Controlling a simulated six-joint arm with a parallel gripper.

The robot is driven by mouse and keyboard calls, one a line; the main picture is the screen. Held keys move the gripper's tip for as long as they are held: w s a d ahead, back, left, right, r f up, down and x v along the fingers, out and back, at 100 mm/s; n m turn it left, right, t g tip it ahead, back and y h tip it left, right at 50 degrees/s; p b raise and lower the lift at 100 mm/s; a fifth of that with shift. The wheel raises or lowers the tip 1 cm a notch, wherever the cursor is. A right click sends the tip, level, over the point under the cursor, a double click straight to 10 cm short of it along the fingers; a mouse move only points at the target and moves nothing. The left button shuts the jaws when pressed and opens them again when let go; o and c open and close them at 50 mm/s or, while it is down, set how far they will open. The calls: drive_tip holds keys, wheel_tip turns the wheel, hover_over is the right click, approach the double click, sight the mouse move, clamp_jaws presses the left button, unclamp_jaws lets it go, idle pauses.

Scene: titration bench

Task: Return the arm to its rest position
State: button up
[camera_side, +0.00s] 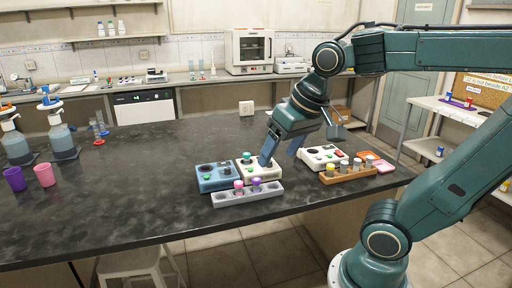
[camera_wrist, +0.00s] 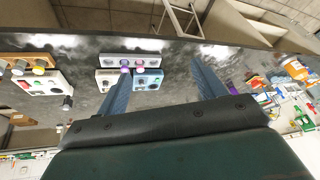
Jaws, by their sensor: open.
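My gripper (camera_side: 282,152) is open and empty, pointing down over the dark bench top behind the white and blue devices. Its two blue fingers also show in the wrist view (camera_wrist: 162,68), spread wide apart. A white device (camera_side: 262,173) stands close to the left finger in the side view. A blue device (camera_side: 218,180) stands to its left. In front of both lies a grey rack (camera_side: 222,201) with capped vials in it. Whether a finger touches the white device cannot be told.
Another white device (camera_side: 318,155) and a wooden rack (camera_side: 333,180) with several vials stand to the right. Purple (camera_side: 14,179) and pink (camera_side: 45,175) cups and dispenser bottles (camera_side: 61,138) stand at the left. The bench's left middle is clear.

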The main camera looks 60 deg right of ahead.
drive_tip(key=s+n, duration=0.1)
drive_tip(key=s+a+f+n, duration=0.1)
drive_tip(key=s, duration=0.1)
drive_tip(key=s+a+f+n, duration=0.1)
drive_tip(key=n, duration=0.1)
drive_tip(key=shift+s+a+t+y, duration=0.15)
drive_tip(key=shift+s+t+y, duration=0.15)
drive_tip(key=shift+t, duration=0.1)
